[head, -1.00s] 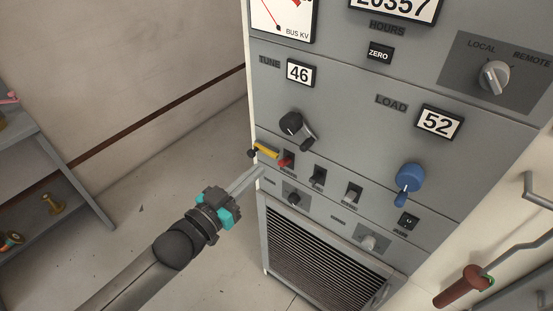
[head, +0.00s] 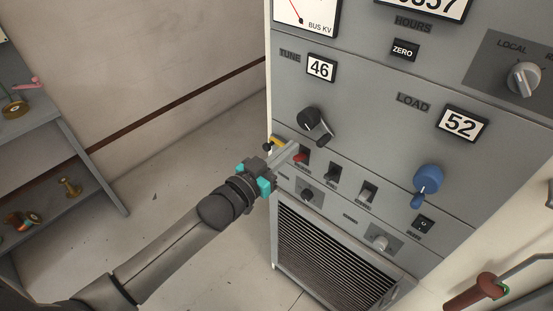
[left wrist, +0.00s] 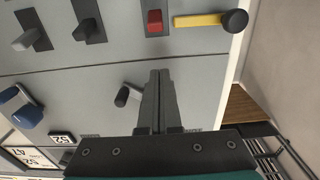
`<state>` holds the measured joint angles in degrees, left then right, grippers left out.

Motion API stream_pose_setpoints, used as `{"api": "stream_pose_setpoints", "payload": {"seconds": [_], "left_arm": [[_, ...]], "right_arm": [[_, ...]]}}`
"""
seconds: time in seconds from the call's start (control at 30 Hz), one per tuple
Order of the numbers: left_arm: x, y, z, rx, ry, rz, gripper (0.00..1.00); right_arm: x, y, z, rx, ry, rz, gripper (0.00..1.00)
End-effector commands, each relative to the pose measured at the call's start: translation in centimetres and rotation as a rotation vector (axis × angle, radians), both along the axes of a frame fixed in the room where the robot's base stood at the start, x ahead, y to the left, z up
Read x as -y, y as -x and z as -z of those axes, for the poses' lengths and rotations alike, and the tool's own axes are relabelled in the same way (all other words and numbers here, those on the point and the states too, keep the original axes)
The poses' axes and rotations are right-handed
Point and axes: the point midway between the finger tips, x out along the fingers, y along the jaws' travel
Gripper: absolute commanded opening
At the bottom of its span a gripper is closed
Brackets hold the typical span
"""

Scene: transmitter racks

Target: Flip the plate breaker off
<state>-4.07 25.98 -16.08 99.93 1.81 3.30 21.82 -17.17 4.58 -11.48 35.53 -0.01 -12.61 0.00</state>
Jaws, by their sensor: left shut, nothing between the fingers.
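The grey rack panel (head: 380,120) has a row of breaker toggles: a red one (head: 301,156), a black one (head: 333,172) and a light grey one (head: 368,190). Their labels are too small to read, so I cannot tell which is the plate breaker. A yellow bar (head: 278,143) with a black knob sits left of the red toggle. My left gripper (head: 293,148) is shut and empty, its tips over the yellow bar's right end, close to the red toggle. In the left wrist view its tips (left wrist: 160,73) point at the red toggle (left wrist: 154,21), apart from it in the picture.
A crank knob (head: 312,122) sits above the toggles, a blue lever knob (head: 427,180) to the right. Small knobs and a vent grille (head: 325,260) are below. A shelf (head: 75,195) with small parts stands at left. A red-brown handle (head: 478,291) is at lower right.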

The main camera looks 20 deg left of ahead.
Motion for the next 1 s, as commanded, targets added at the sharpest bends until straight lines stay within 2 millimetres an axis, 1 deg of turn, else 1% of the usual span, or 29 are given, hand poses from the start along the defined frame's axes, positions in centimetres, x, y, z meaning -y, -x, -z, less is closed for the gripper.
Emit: {"api": "stream_pose_setpoints", "payload": {"seconds": [0.03, 0.23, 0.3, 0.4, 0.5, 0.63, 1.0], "left_arm": [[0.3, -0.8, -0.1, 0.003, 0.0, 0.0, 0.0], [1.3, -3.4, -0.2, 0.003, 0.001, 0.0, 0.0], [1.0, -2.8, 1.5, -0.006, 0.0, -0.001, 0.0], [0.9, -2.4, 2.7, -0.003, 0.0, -0.001, 0.0], [0.8, -2.2, 3.4, -0.002, 0.0, -0.001, 0.0], [0.7, -2.0, 3.7, 0.001, 0.0, 0.0, 0.0], [0.7, -2.0, 3.8, 0.002, 0.001, 0.0, 0.0]], "right_arm": [[0.0, 0.0, 0.1, 0.0, 0.0, 0.0, 0.0], [0.0, 0.0, 0.3, 0.0, 0.0, 0.0, 0.0], [0.0, 0.1, 0.6, -0.001, 0.0, 0.0, 0.0], [0.0, 0.1, 0.8, -0.001, 0.0, 0.0, 0.0], [0.0, 0.1, 0.9, -0.001, 0.0, 0.0, 0.0], [0.0, 0.1, 1.0, -0.001, 0.0, 0.0, 0.0], [0.0, 0.1, 1.0, -0.001, 0.0, 0.001, 0.0]]}}
